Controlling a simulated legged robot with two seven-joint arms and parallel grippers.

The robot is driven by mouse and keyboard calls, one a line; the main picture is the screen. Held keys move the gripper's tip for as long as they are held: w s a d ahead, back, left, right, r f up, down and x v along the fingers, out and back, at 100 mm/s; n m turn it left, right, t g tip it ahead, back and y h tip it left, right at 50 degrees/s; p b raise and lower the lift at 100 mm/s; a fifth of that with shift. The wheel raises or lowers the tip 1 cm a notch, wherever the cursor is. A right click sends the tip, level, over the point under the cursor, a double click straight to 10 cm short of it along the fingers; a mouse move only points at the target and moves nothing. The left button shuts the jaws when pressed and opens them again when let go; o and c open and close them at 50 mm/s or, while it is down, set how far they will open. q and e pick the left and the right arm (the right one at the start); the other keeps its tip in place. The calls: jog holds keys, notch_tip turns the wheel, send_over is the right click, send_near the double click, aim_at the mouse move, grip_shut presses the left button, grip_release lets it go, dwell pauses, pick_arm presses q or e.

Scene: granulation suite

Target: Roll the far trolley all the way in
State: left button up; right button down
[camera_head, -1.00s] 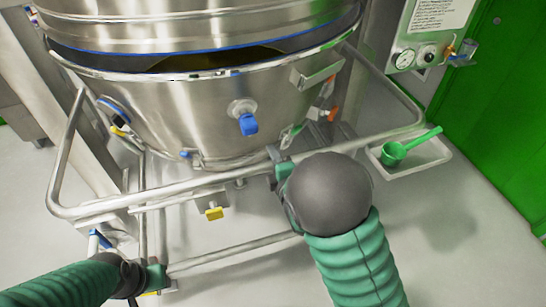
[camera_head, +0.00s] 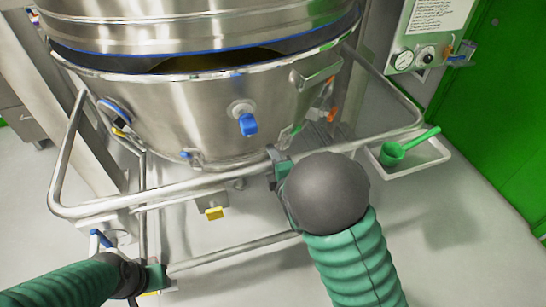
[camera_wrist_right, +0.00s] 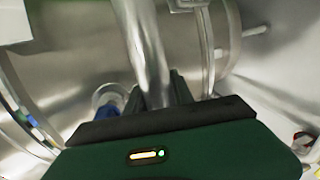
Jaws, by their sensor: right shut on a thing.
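The trolley is a shiny steel bowl (camera_head: 200,115) on a tubular frame with a push rail (camera_head: 175,190) around its front. The bowl sits under a steel upper vessel (camera_head: 200,27), with a dark gap showing between them. My right gripper (camera_head: 280,166) is shut on the front stretch of the rail, partly hidden by my dark wrist. The right wrist view shows the rail tube (camera_wrist_right: 147,55) running into my right gripper (camera_wrist_right: 158,95). My left gripper (camera_head: 155,278) is at the lower frame bar (camera_head: 230,251), at lower left; its jaws are too unclear to read.
A green scoop (camera_head: 405,147) lies in a shallow tray (camera_head: 432,158) right of the rail. A gauge panel (camera_head: 418,45) and a green door (camera_head: 500,110) stand at right. A steel column (camera_head: 70,110) stands at left. Pale floor (camera_head: 450,235) is clear at lower right.

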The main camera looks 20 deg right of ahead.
jog(key=w, duration=0.3)
jog(key=shift+w+a+f, duration=0.1)
jog(key=c, duration=1.1)
grip_release()
jog(key=s+p, duration=0.1)
jog(key=s, duration=0.1)
jog(key=s+r, duration=0.1)
jog(key=s, duration=0.2)
jog(key=s+r+p, duration=0.1)
jog(key=s, duration=0.1)
jog(key=shift+s+p, duration=0.25)
jog(key=shift+p, duration=0.05)
jog(key=s+r+p, duration=0.1)
jog(key=s+p, duration=0.8)
jog(key=p, duration=0.5)
jog(key=shift+d+r, duration=0.15)
jog(key=shift+d, duration=0.15)
